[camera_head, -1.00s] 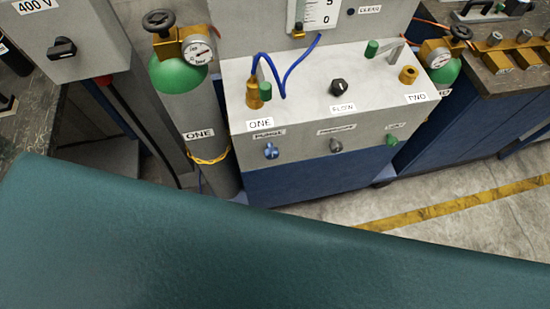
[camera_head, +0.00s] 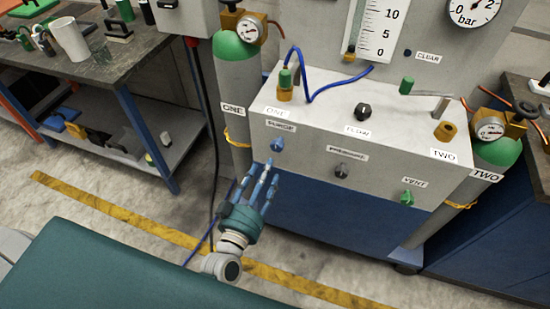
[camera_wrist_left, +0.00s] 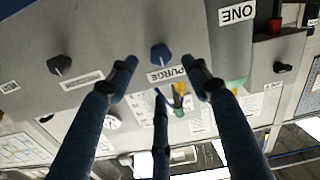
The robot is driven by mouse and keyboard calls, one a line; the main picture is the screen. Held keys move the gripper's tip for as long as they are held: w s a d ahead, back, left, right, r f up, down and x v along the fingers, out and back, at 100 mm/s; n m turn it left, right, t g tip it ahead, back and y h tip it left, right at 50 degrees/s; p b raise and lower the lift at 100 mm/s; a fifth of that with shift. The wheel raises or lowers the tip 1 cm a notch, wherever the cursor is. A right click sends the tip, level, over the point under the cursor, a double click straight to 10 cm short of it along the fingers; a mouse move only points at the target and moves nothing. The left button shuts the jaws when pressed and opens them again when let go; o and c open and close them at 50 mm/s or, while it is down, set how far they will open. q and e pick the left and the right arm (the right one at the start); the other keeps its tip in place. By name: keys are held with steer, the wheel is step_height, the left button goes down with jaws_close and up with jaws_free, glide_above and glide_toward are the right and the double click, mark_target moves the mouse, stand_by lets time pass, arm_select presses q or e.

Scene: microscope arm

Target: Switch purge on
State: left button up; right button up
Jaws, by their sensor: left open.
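The blue purge knob (camera_head: 277,145) sits on the front face of the grey panel box (camera_head: 310,150), under the PURGE label, at the left end of a row of knobs. It also shows in the left wrist view (camera_wrist_left: 161,55), where the label looks upside down. My left gripper (camera_head: 262,172) is just below and left of the knob, its fingers pointing up at the panel. In the wrist view its fingers are spread open and empty, with the knob ahead between two of them and apart from them. My right gripper is not in view.
A grey pressurant knob (camera_head: 341,171) and a green vent knob (camera_head: 407,198) share the front face. Gas cylinder ONE (camera_head: 238,90) stands left of the box and cylinder TWO (camera_head: 495,152) right of it. A blue hose (camera_head: 310,84) loops on top.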

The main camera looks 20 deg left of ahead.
mark_target(276, 149)
arm_select(q)
steer(key=w, duration=0.9)
steer(key=shift+w+d+p, duration=0.15)
steer(key=shift+w+p, duration=0.15)
steer(key=shift+w, duration=0.1)
steer(key=shift+w+f, duration=0.1)
steer(key=shift+w, duration=0.3)
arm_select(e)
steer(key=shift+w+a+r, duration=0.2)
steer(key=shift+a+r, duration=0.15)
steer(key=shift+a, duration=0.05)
arm_select(q)
steer(key=shift+c, duration=0.3)
steer(key=c, duration=1.1)
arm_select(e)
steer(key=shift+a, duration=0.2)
